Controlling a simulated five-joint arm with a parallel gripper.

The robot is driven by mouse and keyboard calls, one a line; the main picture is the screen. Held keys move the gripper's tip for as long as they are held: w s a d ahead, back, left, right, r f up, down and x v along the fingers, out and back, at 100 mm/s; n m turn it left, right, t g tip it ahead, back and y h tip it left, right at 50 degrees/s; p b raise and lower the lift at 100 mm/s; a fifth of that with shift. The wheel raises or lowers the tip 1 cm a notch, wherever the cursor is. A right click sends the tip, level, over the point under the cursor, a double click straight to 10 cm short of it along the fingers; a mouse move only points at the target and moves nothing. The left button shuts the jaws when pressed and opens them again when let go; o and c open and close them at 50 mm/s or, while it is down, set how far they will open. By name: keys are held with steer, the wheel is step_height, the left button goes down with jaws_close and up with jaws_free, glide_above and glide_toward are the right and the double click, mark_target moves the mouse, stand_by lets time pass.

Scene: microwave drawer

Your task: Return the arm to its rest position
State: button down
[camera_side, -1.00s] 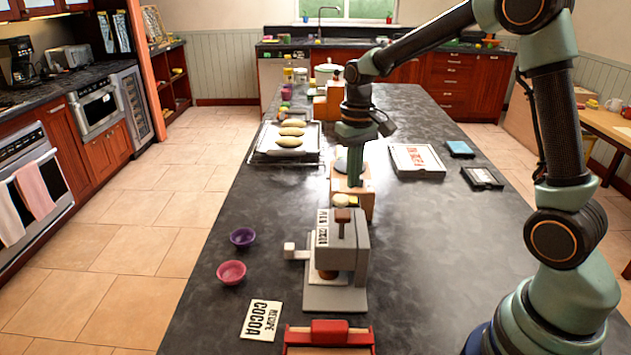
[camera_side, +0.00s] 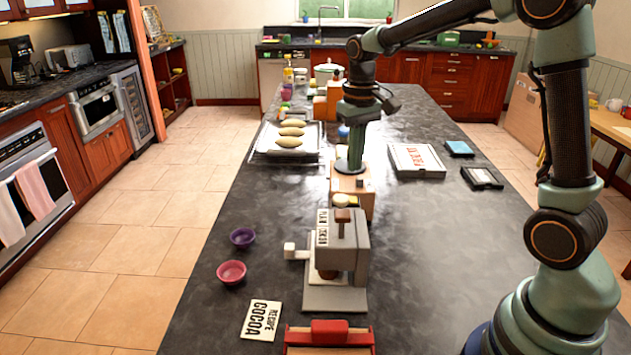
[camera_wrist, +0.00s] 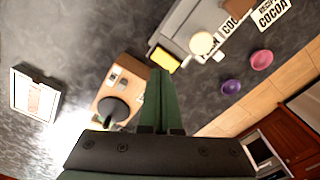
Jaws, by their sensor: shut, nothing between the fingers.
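My gripper (camera_side: 350,168) points down in the side view, its tip in front of or over the top of a small tan wooden box (camera_side: 352,206). Its fingers (camera_wrist: 159,75) are together with nothing between them in the wrist view. There the box (camera_wrist: 127,79), with a round black part on it, lies just left of the fingers. Whether the fingertips clear the box top is hard to tell.
A grey press-like machine (camera_side: 356,253) stands nearer the camera, with a pink bowl (camera_side: 231,272) and a purple bowl (camera_side: 243,237) to its left. A baking tray (camera_side: 262,151) with loaves is at the back left.

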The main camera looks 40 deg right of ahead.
steer(key=s+a+r+n+t, duration=0.1)
steer(key=s+a+r+t, duration=0.1)
steer(key=s, duration=0.4)
steer(key=s+a+r+n+t, duration=0.2)
steer(key=s+a+r+t, duration=0.1)
steer(key=s, duration=0.4)
steer(key=shift+a+r, duration=0.15)
steer(key=shift+a, duration=0.65)
steer(key=shift+s, duration=0.1)
